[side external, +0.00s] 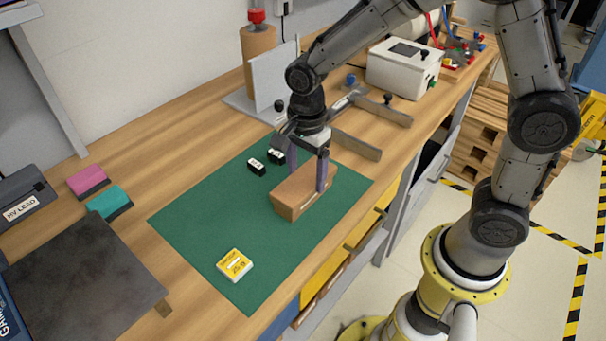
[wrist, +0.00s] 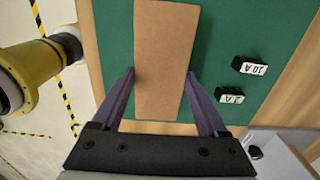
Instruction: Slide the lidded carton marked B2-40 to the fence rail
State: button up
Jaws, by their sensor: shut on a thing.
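A brown carton (side external: 290,197) lies on the green mat (side external: 200,215); no B2-40 mark can be read on it. It also fills the middle of the wrist view (wrist: 165,60). My gripper (side external: 306,172) points down over the carton, with one finger on each long side. In the wrist view the fingers (wrist: 162,72) meet the carton's two edges, and it is shut on the carton. I cannot tell which is the fence rail.
Two small black blocks, one marked 10 A (wrist: 250,66) and one 1 A (wrist: 229,94), sit beside the carton. A yellow-and-white box (side external: 235,265) lies at the mat's near end. A white upright plate (side external: 275,78) stands behind. The mat's near left is clear.

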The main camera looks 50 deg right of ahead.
jog(key=shift+d, duration=5.95)
jog(key=o, duration=1.2)
